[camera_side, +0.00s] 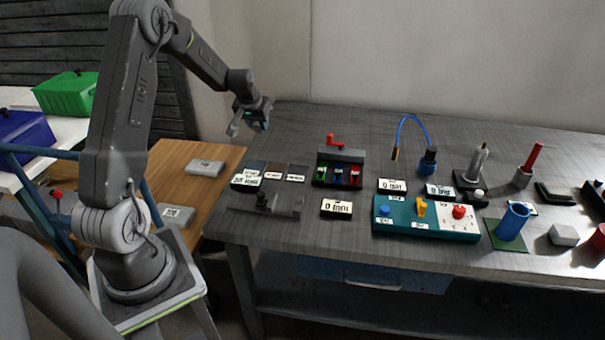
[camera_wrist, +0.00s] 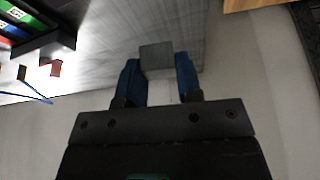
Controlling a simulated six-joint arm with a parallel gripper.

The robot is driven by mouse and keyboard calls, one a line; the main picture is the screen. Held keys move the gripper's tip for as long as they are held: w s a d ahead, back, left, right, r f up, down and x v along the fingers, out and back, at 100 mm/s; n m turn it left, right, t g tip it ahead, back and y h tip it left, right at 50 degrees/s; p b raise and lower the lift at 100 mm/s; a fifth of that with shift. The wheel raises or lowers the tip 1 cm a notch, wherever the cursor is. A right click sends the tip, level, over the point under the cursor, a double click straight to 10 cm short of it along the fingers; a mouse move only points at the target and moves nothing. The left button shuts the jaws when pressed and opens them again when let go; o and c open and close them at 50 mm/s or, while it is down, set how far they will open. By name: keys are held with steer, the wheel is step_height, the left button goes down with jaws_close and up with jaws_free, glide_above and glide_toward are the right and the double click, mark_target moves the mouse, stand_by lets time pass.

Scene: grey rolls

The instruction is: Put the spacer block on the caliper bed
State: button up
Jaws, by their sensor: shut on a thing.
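My gripper (camera_side: 251,124) is raised above the back left of the grey bench. In the wrist view, its two blue fingers (camera_wrist: 158,80) are shut on a small grey block (camera_wrist: 157,56), which looks like the spacer block. The block sits at the fingertips, clear of the bench. In the side view the block is too small to tell from the fingers. What looks like the caliper bed (camera_side: 284,206), a low grey bar with a dark upright part, lies at the bench's front left, below my gripper and apart from it.
Dark tiles with labels (camera_side: 247,180) lie behind the bed. A rack with coloured slots and a red handle (camera_side: 338,168) stands to the right, with a "0 mm" card (camera_side: 336,208) in front. A teal button panel (camera_side: 425,217) is further right. A wooden table (camera_side: 190,155) adjoins at left.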

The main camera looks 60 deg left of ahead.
mark_target(285, 151)
steer(key=d+m+t+h, duration=0.1)
steer(key=d+m+h, duration=0.2)
steer(key=d, duration=2.8)
steer(key=m, duration=0.4)
steer(key=shift+r+m, duration=0.3)
steer(key=w+a+n, duration=0.1)
steer(key=a, duration=0.2)
steer(key=w+a, duration=0.1)
steer(key=a, duration=0.3)
steer(key=a+n+y, duration=0.1)
steer(key=a, duration=0.2)
steer(key=shift+w+a+f+n, duration=0.1)
steer(key=shift+w+a+n, duration=0.1)
steer(key=shift+w+n, duration=0.15)
steer(key=s+a+n, duration=0.1)
steer(key=a+n, duration=0.1)
steer(key=a, duration=0.6)
steer(key=s+a+n+g+y, duration=0.1)
steer(key=s+a+n, duration=0.1)
steer(key=a, duration=0.7)
steer(key=s+a+n+y, duration=0.1)
steer(key=s+a+n, duration=0.1)
steer(key=a, duration=0.6)
steer(key=shift+a+f, duration=0.3)
steer(key=shift+a, duration=0.1)
steer(key=shift+w+d, duration=0.1)
